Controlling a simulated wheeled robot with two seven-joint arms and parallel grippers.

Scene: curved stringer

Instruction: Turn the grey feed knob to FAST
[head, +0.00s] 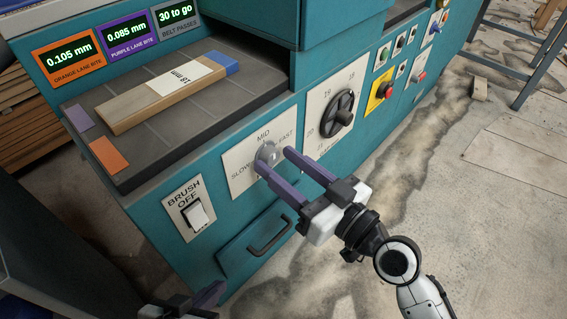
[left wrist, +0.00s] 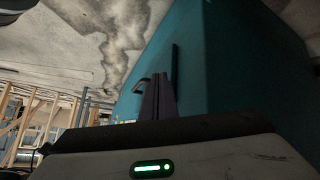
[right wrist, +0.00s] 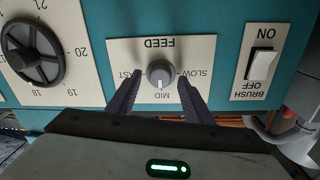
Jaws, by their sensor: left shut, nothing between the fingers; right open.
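The grey feed knob (head: 268,155) is on a cream plate marked SLOW, MID and FAST on the teal machine front. In the right wrist view the knob (right wrist: 160,74) appears upside down, and its pointer mark seems to face MID. My right gripper (head: 275,158) is open, with its purple fingers on either side of the knob. In the right wrist view there are gaps between the fingers (right wrist: 159,79) and the knob. My left gripper (head: 218,290) is low at the bottom of the head view, away from the knob; its fingers (left wrist: 157,97) are together and empty.
A black handwheel (head: 342,108) is right of the feed plate, and a brush switch (head: 195,214) is left of it. A drawer handle (head: 269,236) sticks out below. A wooden piece (head: 150,100) lies on the machine bed. A red button (head: 384,90) is further right.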

